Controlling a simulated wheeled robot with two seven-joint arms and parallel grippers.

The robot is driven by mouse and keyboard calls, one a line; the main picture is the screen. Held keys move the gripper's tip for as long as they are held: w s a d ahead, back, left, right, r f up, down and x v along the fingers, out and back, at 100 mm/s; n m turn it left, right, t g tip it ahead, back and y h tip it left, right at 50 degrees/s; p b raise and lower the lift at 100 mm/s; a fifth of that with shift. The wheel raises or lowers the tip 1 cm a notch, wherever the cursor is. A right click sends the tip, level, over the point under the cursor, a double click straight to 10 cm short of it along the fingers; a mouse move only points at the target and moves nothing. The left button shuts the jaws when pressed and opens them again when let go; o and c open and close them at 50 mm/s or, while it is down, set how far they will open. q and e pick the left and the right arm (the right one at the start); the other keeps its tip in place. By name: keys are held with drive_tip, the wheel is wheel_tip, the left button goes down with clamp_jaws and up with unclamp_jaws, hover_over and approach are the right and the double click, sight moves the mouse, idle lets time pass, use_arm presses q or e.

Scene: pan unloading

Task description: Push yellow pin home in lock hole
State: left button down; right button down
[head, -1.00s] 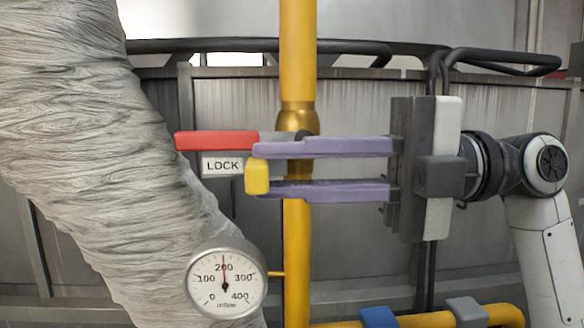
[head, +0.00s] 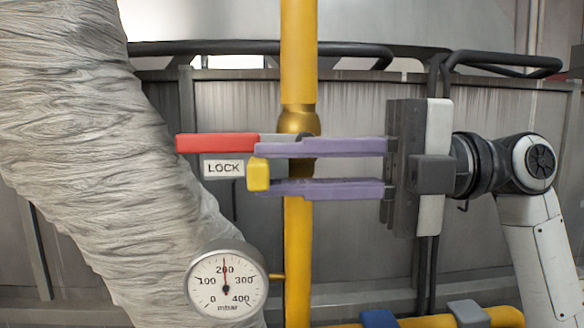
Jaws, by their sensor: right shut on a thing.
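The yellow pin (head: 257,174) shows as a small yellow block between the left ends of my right gripper's purple fingers. My right gripper (head: 262,170) comes in from the right, shut on the pin, in front of the yellow pipe (head: 298,240). The white LOCK label (head: 223,168) is just left of the pin. A red lever handle (head: 217,143) lies level above the label, its grey part running right toward the pipe. The lock hole is not visible; the fingers and pin may cover it. My left gripper is not in view.
A round pressure gauge (head: 226,284) sits below, joined to the pipe. A thick wrapped duct (head: 90,140) fills the left side. Black pipes (head: 250,47) run across the back. A horizontal yellow pipe with blue (head: 378,318) and grey (head: 467,312) clamps is at bottom right.

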drive_tip(key=shift+w, duration=0.65)
drive_tip(key=c, duration=1.5)
unclamp_jaws()
drive_tip(key=shift+c, duration=0.2)
drive_tip(key=shift+d, duration=0.35)
use_arm(q)
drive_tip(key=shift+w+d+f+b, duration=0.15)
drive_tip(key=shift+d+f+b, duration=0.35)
drive_tip(key=shift+b, duration=0.6)
use_arm(e)
drive_tip(key=d, duration=0.9)
drive_tip(key=shift+d, duration=0.3)
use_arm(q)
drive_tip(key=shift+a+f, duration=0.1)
use_arm(e)
drive_tip(key=shift+s, duration=0.1)
